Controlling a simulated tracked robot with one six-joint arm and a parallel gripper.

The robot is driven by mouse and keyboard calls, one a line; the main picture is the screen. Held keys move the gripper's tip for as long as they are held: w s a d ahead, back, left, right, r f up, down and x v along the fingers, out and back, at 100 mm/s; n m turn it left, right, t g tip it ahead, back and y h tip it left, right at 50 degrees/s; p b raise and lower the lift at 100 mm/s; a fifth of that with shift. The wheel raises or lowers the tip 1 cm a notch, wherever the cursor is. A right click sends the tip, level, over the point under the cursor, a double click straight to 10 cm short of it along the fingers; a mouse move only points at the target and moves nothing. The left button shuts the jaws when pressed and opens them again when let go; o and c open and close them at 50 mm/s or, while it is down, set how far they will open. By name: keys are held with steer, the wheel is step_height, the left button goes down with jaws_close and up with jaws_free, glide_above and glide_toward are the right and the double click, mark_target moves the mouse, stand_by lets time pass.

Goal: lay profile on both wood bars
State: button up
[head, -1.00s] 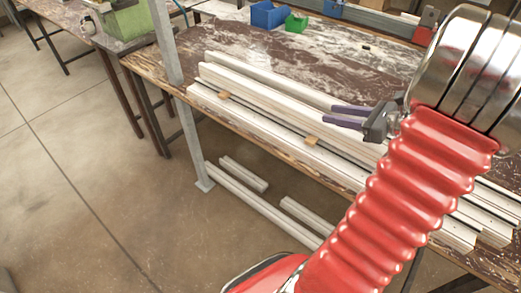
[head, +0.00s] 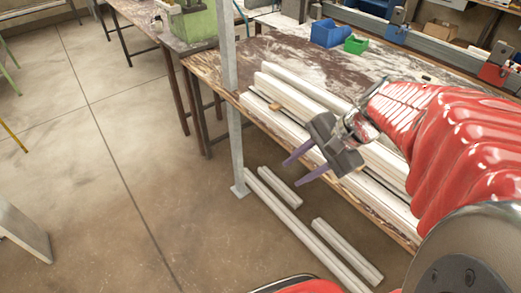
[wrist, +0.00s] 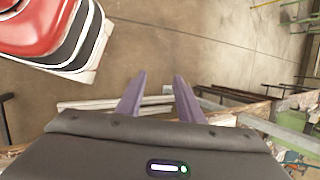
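Long white profiles (head: 312,92) lie side by side along the front of the bench. A small wood bar (head: 275,106) shows between them near their left end. The second wood bar is not visible now; my gripper and arm cover part of the row. My gripper (head: 292,174) is beyond the bench's front edge in the picture, its two purple fingers apart and pointing down-left over the floor. In the wrist view the fingers (wrist: 160,76) are spread with nothing between them, and pale lengths (wrist: 100,104) show behind them.
Several loose pale lengths (head: 300,230) lie on the floor below the bench, beside a grey upright post (head: 236,150). Blue (head: 330,33) and green (head: 356,45) bins stand at the back of the bench (head: 290,52). The floor on the left is mostly clear.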

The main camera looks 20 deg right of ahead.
steer(key=s+a+r+n+t+h, duration=0.1)
steer(key=s+a+r+n+h, duration=0.3)
steer(key=a+n, duration=0.4)
steer(key=s+n, duration=0.1)
steer(key=n, duration=0.5)
steer(key=shift+s+t+h, duration=0.2)
steer(key=shift+t+h, duration=0.2)
